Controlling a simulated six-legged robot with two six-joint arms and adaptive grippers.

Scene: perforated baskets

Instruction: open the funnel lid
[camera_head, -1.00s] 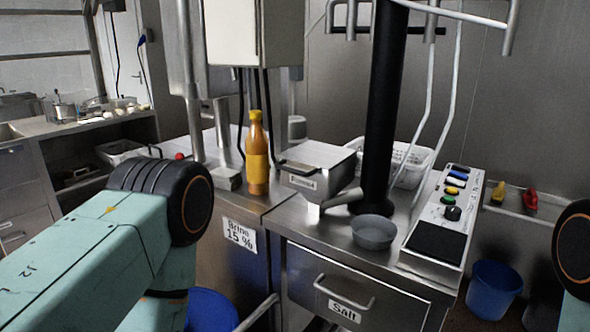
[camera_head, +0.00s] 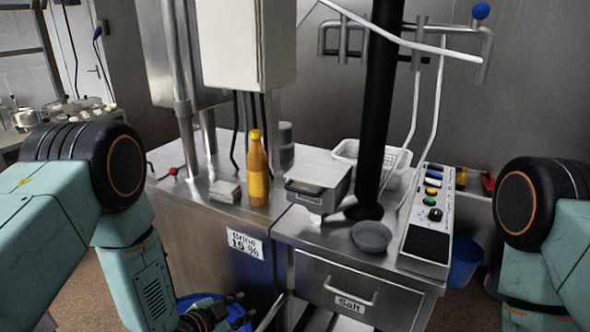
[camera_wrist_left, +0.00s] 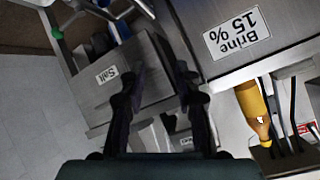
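The funnel (camera_head: 318,186) is a steel box with a flat lid, a dark handle along its front edge and a small label below. It stands on the steel counter, and its lid looks shut. My left gripper (camera_head: 226,309) is low in front of the counter, over a blue bucket, below and left of the funnel and apart from it. In the left wrist view my left gripper (camera_wrist_left: 161,72) has its fingers spread with nothing held between them. My right arm shows at the right edge, but its gripper is out of view.
An orange bottle (camera_head: 257,172) stands left of the funnel. A grey bowl (camera_head: 371,237), black column (camera_head: 380,110) and button panel (camera_head: 432,220) are to its right. A white basket (camera_head: 345,152) is behind. The Salt drawer (camera_head: 335,283) is shut below.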

